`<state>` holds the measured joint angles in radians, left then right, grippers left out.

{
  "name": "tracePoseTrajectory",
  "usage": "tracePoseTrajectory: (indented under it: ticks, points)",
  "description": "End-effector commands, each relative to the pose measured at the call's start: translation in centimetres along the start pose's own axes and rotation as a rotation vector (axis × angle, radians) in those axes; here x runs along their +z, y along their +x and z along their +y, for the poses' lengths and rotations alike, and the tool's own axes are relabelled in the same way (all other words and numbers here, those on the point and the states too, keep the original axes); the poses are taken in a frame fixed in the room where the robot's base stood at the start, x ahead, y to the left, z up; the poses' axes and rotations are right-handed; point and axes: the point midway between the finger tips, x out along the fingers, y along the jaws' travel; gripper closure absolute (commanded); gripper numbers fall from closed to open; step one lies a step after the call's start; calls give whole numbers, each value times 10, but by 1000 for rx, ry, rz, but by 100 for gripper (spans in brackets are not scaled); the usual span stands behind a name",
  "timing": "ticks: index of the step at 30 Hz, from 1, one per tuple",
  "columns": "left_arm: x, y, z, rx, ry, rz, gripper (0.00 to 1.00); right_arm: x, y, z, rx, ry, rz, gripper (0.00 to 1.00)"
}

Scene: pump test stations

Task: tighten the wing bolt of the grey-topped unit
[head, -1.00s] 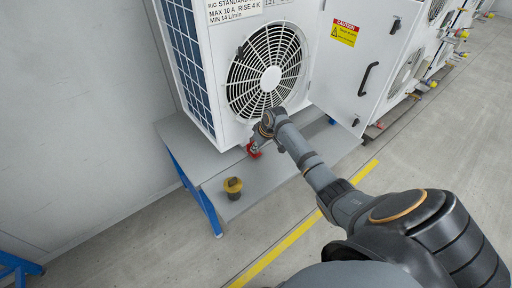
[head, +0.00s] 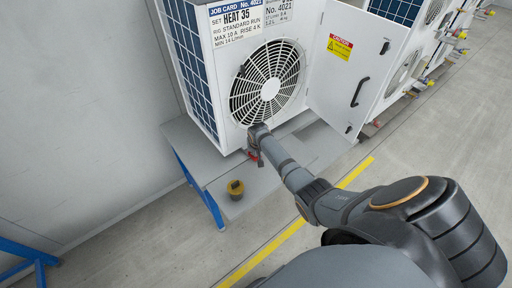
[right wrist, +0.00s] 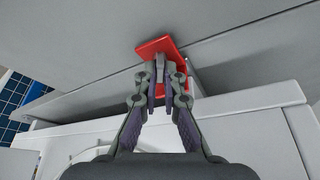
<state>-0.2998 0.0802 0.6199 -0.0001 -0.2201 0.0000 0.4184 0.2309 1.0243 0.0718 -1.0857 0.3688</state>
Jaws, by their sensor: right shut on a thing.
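A white fan unit (head: 205,75) stands on a grey bench in the head view; its top is outside the picture. At its lower front corner is a red bracket (head: 251,154), mostly hidden by my right arm. In the right wrist view the red bracket (right wrist: 172,52) sits just beyond my right gripper (right wrist: 160,82). The right gripper is shut on a small grey upright piece (right wrist: 160,66), seemingly the wing bolt, in front of the bracket. The fingers cover much of it. My left gripper is not in view.
A yellow and dark round pot (head: 235,188) stands on the bench (head: 212,168) near its front edge. An open white door (head: 350,70) with a caution label stands right of the fan. Further units line up at the right. A yellow floor line (head: 290,238) runs past the bench.

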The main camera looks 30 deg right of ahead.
Motion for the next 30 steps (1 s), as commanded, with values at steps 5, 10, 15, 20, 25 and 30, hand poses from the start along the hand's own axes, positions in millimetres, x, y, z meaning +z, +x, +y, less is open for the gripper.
tracePoseTrajectory:
  ticks: [5,10,15,20,25,30]
  points:
    - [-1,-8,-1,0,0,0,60,-1,-1,-3,62,154,-1,100]
    - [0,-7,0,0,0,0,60,0,1,-3,125,303,-2,100]
    - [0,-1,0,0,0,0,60,-1,2,-4,186,451,0,100]
    - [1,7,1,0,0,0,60,-1,3,-5,238,578,0,100]
    - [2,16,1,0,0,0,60,-1,4,-5,285,691,0,100]
    - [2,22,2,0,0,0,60,-2,3,-5,320,773,0,100]
